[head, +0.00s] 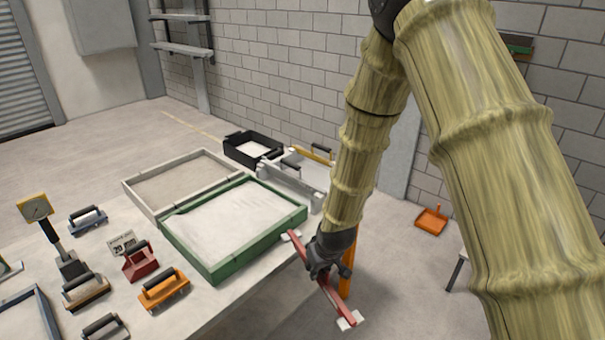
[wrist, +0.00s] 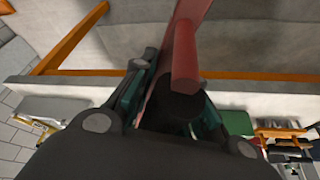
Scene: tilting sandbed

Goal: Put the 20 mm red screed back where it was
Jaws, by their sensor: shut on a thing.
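The red screed (head: 336,303) is a long red bar with pale end pieces. My gripper (head: 328,262) is shut on its middle and holds it tilted, beyond the near right edge of the table. In the wrist view the red screed (wrist: 186,52) runs up out of the picture, with its dark grip between my gripper's fingers (wrist: 172,105). A grey rack (head: 305,191) stands behind the green-framed sandbed (head: 215,272); a yellow bar with a dark handle (head: 312,156) lies at it. My arm partly hides the rack's right side.
The sandbed holds smooth pale sand. A grey-framed tray (head: 133,189) and a black bin (head: 228,150) stand behind. Floor right of the table is mostly open.

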